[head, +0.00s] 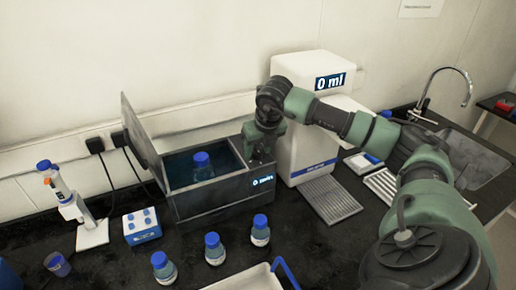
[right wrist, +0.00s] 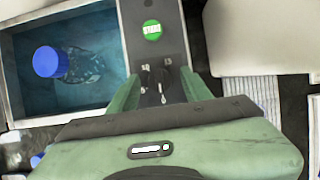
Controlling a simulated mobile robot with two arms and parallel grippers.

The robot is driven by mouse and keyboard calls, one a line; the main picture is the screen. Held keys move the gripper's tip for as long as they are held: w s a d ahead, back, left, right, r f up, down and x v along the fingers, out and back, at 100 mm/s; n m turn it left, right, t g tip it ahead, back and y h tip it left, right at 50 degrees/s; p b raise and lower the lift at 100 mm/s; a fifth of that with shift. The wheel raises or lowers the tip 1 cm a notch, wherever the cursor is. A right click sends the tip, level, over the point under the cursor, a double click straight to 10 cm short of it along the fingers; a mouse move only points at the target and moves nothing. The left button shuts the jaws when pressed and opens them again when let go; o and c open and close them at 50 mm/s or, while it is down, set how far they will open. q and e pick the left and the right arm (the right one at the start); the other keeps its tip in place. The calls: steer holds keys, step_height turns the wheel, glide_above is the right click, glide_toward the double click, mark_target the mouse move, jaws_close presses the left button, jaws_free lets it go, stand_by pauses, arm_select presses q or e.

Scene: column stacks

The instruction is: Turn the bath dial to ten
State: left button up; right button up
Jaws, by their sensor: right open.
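The bath (head: 205,205) is a dark box with its lid (head: 141,140) raised and a front display (head: 263,180) reading "0 min". Its side panel (right wrist: 155,12) carries a round green button (right wrist: 152,30) and the dark bath dial (right wrist: 155,78). My right gripper (head: 262,152) points down over this panel. In the right wrist view its two green fingers (right wrist: 160,88) are apart, one on each side of the dial; I cannot tell whether they touch it. My left gripper is not in view.
A blue-capped bottle (head: 202,167) stands in the bath's water. A white dispenser (head: 308,125) reading "0 ml" stands close to the right. Several blue-capped bottles (head: 213,249), a blue rack (head: 142,226) and a pipette stand (head: 92,232) are on the dark bench.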

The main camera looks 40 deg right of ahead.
steer(key=c, duration=0.9)
jaws_close()
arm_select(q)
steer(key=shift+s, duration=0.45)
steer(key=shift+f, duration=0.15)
